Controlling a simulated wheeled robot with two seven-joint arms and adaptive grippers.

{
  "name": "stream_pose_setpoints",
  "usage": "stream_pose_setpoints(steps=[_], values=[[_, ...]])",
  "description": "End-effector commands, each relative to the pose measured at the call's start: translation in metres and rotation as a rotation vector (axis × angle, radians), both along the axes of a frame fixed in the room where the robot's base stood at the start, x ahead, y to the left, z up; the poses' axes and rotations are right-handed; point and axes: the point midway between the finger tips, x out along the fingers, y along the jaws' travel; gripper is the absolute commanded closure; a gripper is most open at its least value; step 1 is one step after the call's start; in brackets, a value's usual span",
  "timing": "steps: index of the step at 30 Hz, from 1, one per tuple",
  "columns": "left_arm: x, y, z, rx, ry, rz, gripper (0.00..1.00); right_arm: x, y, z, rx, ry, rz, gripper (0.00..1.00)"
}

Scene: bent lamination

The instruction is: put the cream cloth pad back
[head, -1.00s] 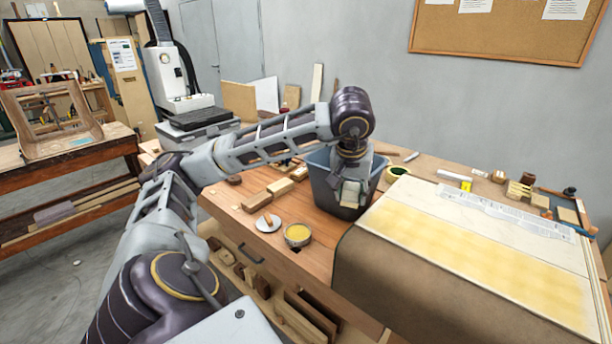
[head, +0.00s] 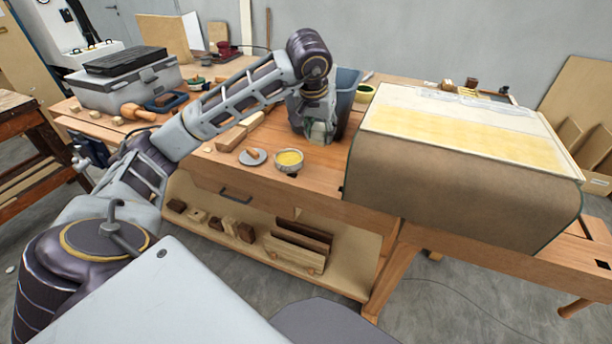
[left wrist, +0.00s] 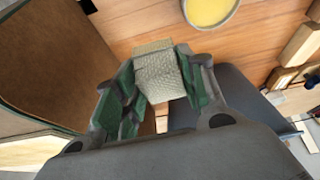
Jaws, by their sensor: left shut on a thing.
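My left gripper (head: 320,138) is low over the bench, in front of the grey bin (head: 347,95) and to the right of the round tin of yellow paste (head: 289,158). In the left wrist view its green-lined fingers (left wrist: 158,88) are shut on the cream cloth pad (left wrist: 157,70), a small woven block. The tin (left wrist: 208,10) shows at the top of that view, apart from the pad. The gripper hides most of the pad in the head view. I cannot tell whether the pad touches the bench. My right gripper is not in view.
A grey disc with a wooden handle (head: 253,156) lies left of the tin. A brown-sided curved form with a pale yellow top (head: 460,180) stands close on the right. A grey case (head: 125,85) and wooden blocks (head: 232,138) are on the bench at left. Bare bench shows around the tin.

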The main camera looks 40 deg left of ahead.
Motion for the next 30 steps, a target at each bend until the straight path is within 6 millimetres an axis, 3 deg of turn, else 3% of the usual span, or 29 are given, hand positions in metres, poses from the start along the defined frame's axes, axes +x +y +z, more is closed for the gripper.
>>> stream_pose_setpoints(steps=[19, 30], values=[[0.004, -0.003, -0.009, 0.002, 0.002, -0.016, 0.79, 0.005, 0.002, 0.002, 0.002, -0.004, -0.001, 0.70], [0.004, -0.003, -0.046, 0.002, 0.002, -0.016, 0.79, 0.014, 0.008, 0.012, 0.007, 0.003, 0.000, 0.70]])
